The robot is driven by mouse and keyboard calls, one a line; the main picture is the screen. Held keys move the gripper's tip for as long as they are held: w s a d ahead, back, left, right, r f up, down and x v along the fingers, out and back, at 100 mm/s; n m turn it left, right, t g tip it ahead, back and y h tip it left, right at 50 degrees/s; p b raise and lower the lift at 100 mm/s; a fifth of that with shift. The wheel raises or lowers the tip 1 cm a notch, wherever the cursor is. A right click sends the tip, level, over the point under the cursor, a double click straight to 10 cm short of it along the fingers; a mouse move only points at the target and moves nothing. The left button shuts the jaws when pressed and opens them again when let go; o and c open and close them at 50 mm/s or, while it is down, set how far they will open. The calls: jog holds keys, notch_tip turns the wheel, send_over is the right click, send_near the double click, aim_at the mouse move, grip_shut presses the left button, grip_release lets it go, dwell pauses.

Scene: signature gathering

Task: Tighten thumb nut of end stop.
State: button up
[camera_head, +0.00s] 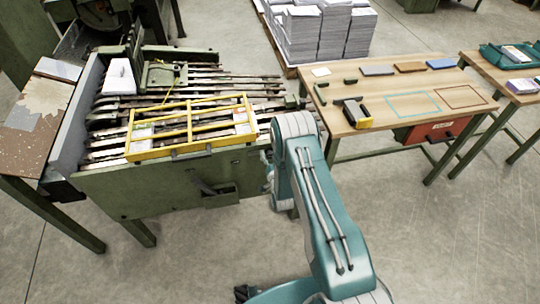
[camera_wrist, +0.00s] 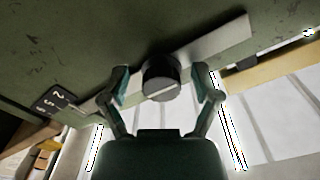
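A round dark knob (camera_wrist: 161,70), which looks like the thumb nut, sits on a pale metal strip (camera_wrist: 222,38) against a green machine wall in the wrist view. My gripper (camera_wrist: 161,82) is open, with one finger on each side of the knob. A gap shows between each fingertip and the knob, so it is not gripped. In the head view, my gripper and the knob are hidden behind my arm, by the right end of the green machine (camera_head: 150,195). I cannot tell which part is the end stop itself.
A yellow frame guard (camera_head: 190,110) lies over the machine's bed. A wooden table (camera_head: 450,85) with small blocks and a yellow-black tool (camera_head: 357,113) stands to the right. Paper stacks (camera_head: 315,35) stand behind. A dark numbered plate (camera_wrist: 52,100) is left of the knob.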

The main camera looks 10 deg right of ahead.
jog(key=s, duration=1.2)
dwell(0.4)
